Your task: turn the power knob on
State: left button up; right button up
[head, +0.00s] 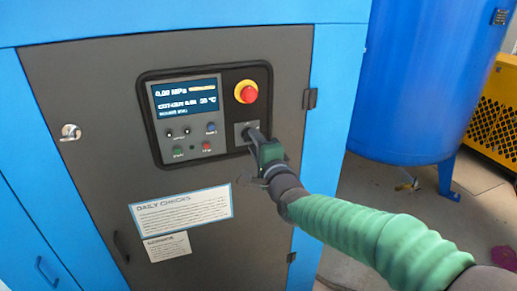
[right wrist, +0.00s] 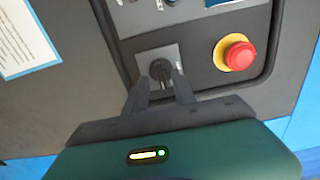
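The power knob (right wrist: 160,70) is a small black knob on a grey square plate at the lower right of the dark control panel (head: 222,76). My right gripper (right wrist: 160,80) is at the knob, with its two fingertips apart, one on each side of it. The fingers look open, with a small gap to the knob; contact cannot be made out. In the head view my right gripper (head: 250,136) covers most of the knob. My left gripper is not in view.
A red emergency button (head: 246,92) on a yellow ring sits just above the knob. A lit display (head: 186,97) and several small buttons are to the left. Below is a white label (head: 182,210). A blue tank (head: 420,80) stands to the right.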

jog(key=p+v, duration=0.2)
jog(key=v, duration=1.4)
jog(key=shift+s+d, duration=0.15)
jog(key=shift+s, duration=0.1)
jog(key=s+d+f+n+g+h, duration=0.25)
jog(key=d+f+g, duration=0.2)
jog(key=f, duration=0.45)
jog(key=s+d+f+n+g+h, duration=0.25)
jog(key=d+f+n, duration=0.2)
jog(key=f, duration=0.55)
jog(key=s+d+f+n+g, duration=0.5)
jog(key=s+f+n+g, duration=0.2)
jog(key=s+f, duration=0.5)
jog(key=w+p+v, duration=0.2)
jog(key=p+v, duration=1)
jog(key=shift+a+r+n+g+h+p, duration=0.3)
jog(key=shift+a+r, duration=0.1)
jog(key=shift+r, duration=0.1)
